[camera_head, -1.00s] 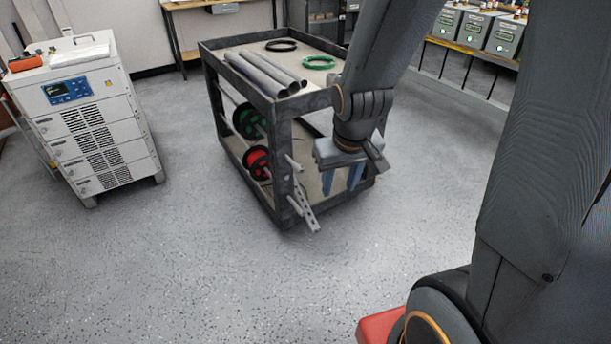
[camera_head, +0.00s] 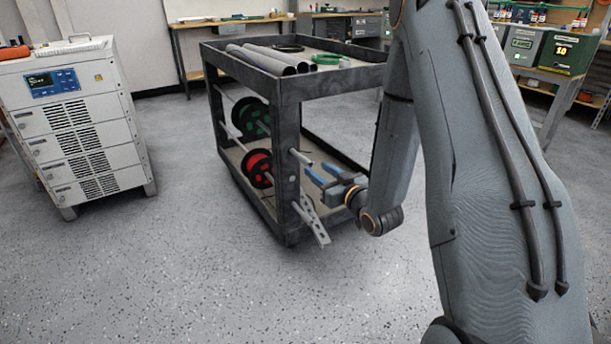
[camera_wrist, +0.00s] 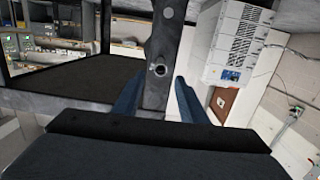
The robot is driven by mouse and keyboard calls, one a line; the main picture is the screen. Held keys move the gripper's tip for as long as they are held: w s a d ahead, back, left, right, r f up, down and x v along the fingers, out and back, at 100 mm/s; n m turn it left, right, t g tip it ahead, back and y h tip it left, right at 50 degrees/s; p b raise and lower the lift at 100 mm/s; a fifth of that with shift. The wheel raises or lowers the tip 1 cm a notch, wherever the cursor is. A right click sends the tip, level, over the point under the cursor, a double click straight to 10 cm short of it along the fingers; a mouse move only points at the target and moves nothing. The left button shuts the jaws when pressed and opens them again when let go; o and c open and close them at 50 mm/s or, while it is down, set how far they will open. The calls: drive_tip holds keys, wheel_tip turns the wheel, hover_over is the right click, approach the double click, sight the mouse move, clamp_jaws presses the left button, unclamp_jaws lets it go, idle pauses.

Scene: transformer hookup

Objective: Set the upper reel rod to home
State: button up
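The upper reel rod (camera_head: 301,158) sticks out as a short light stub from the near corner post of the dark cart. The rest of it runs back inside the cart, partly hidden by the post and reels. In the wrist view the round rod end (camera_wrist: 159,70) shows against the grey post, between and beyond my fingers. My gripper (camera_head: 319,171) has its blue fingers apart and empty, just right of the rod end and pointing at it. The wrist view also shows the spread fingers (camera_wrist: 158,92). No contact with the rod is visible.
The cart (camera_head: 290,150) holds a green reel (camera_head: 251,117) and a red reel (camera_head: 257,168). A perforated bracket (camera_head: 312,218) juts out below the rod. Grey pipes (camera_head: 262,59) lie on top. A white cabinet (camera_head: 80,125) stands left. The floor in front is clear.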

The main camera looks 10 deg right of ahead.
sight(310, 165)
drive_tip(key=shift+w+f+t+y+b, duration=0.15)
drive_tip(key=shift+f+t+y+b, duration=0.15)
drive_tip(key=shift+f+t+b, duration=0.15)
drive_tip(key=shift+w+a, duration=0.1)
drive_tip(key=shift+w, duration=0.1)
drive_tip(key=b+x, duration=0.1)
drive_tip(key=x, duration=0.6)
drive_tip(key=shift+w+r+b, duration=0.1)
drive_tip(key=shift+b, duration=0.2)
clamp_jaws()
